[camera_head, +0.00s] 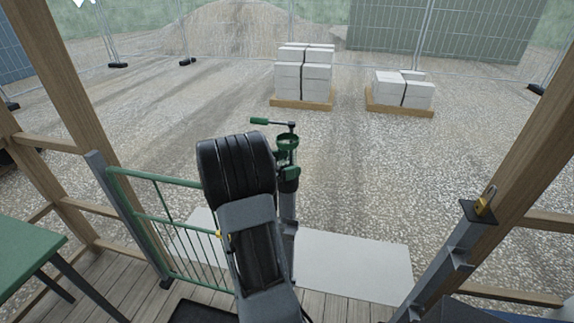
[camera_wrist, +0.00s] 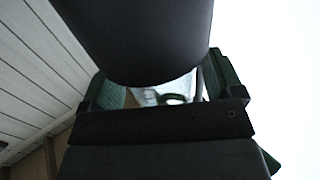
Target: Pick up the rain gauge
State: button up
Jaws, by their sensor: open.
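My gripper (camera_head: 287,165) is near the middle of the head view, at the end of my raised arm. Its green fingers stand apart on either side in the wrist view (camera_wrist: 166,92). A green ring-shaped top (camera_head: 288,140), which looks like the rain gauge, shows just above the gripper. A pale, clear piece with a dark curved rim (camera_wrist: 165,97) shows between the fingers in the wrist view. It is probably the same gauge. A large dark rounded shape covers much of the wrist view, so I cannot tell whether the fingers touch it.
A green handle on a thin rod (camera_head: 262,121) juts left beside the ring. A padlock (camera_head: 485,201) sits on the right post. Strapped blocks (camera_head: 303,75) stand on open gravel.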

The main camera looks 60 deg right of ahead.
jog(key=c, duration=1.1)
jog(key=shift+o, duration=0.2)
jog(key=shift+r, duration=0.25)
jog(key=shift+r, duration=0.75)
notch_tip(320, 180, up, 5)
jog(key=b+v, duration=0.4)
jog(key=v, duration=1.3)
jog(key=shift+w+a, duration=0.2)
jog(key=shift+a, duration=0.15)
jog(key=shift+w+a, duration=0.1)
